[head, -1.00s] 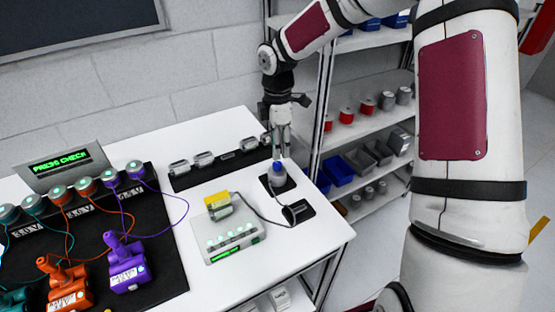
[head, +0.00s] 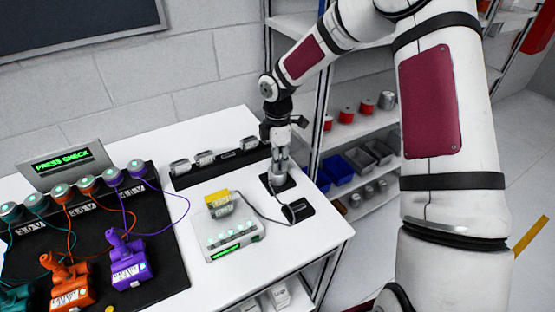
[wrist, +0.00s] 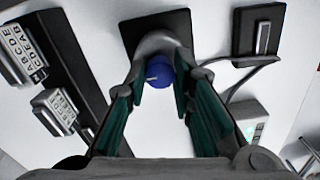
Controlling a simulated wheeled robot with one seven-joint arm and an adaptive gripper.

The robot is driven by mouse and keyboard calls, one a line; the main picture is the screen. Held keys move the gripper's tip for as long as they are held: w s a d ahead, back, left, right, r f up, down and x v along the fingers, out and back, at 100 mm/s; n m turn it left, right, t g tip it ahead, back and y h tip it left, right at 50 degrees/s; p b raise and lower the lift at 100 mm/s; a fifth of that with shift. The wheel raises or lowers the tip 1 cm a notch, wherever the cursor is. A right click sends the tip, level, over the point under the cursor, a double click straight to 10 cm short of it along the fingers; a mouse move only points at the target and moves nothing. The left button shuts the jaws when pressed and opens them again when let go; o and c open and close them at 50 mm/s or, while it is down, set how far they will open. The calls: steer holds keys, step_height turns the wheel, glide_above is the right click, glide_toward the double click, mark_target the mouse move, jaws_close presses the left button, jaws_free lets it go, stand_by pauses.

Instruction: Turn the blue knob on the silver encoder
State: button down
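The silver encoder (wrist: 163,42) stands on a black square pad (wrist: 137,30) in the wrist view. Its round blue knob (wrist: 158,72), with a small pale mark, faces my camera. My gripper (wrist: 160,84) is open, with one green-lined finger on each side of the knob. A small gap seems to show beside the knob; contact cannot be made out. In the head view my gripper (head: 279,160) points down over the pad and hides the knob and most of the encoder.
A black pad with a slotted device (head: 298,211) lies to the encoder's front right. A grey box with green lights (head: 232,240) and a yellow-topped block (head: 217,200) stand to the left. A dark connector rail (head: 222,160) runs behind. The table's right edge is close.

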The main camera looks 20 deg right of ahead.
steer(key=shift+m, duration=0.3)
